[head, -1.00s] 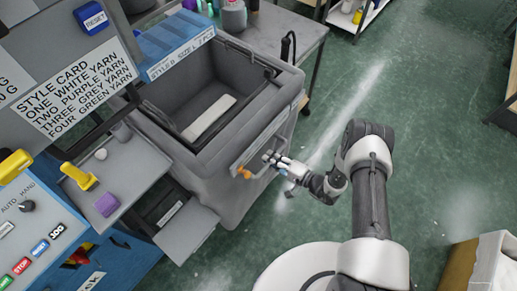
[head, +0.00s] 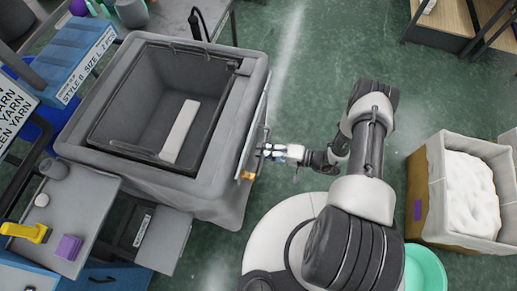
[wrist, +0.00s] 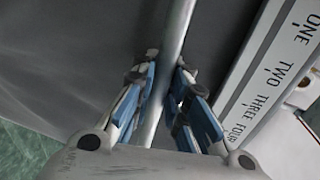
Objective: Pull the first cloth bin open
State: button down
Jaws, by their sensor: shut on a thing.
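The grey cloth bin (head: 135,112) stands left of my arm in the head view, open at the top, with a white strip (head: 180,131) lying inside it. Its front side, with a metal handle bar, faces my arm. My gripper (head: 262,151) is at that front side. In the wrist view, the blue-padded fingers of my gripper (wrist: 163,82) are closed on either side of the metal handle bar (wrist: 176,30). Grey cloth (wrist: 75,50) fills the background behind the bar. My fingers partly hide the bar.
A small side table (head: 75,215) holds a purple block (head: 68,247) and a yellow lever (head: 25,232). A box with white filling (head: 470,195) and a teal bowl (head: 418,268) are at the right. Green floor is clear behind my arm.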

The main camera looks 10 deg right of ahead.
jog(key=c, duration=1.6)
grip_release()
jog(key=v, duration=1.2)
jog(key=shift+r, duration=0.1)
